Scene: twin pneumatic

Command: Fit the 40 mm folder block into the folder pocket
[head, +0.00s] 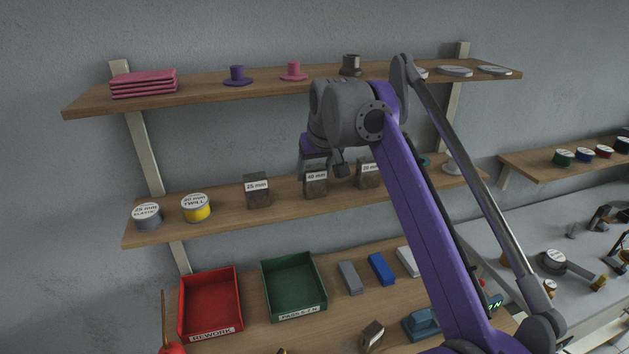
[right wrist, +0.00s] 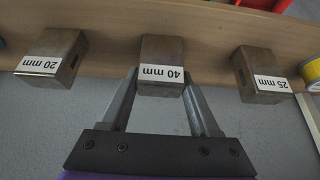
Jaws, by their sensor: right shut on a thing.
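The 40 mm folder block (head: 316,188) is a dark brown metal block with a white label, at the middle shelf. In the right wrist view the block (right wrist: 162,58) lies between my fingers, its label facing the gripper. My right gripper (head: 319,173) reaches it from above and in front, and it is shut on the block. In the right wrist view the gripper (right wrist: 162,88) has one finger along each side of the block. The block looks level with its neighbours; I cannot tell whether it still touches the shelf. I cannot make out the folder pocket. My left gripper is not in view.
The 25 mm block (head: 258,195) and 20 mm block (head: 368,178) stand on either side, with gaps between. The upper shelf (head: 205,90) overhangs. Below are a red tray (head: 238,290), a green tray (head: 323,285) and several small items on the wooden bench.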

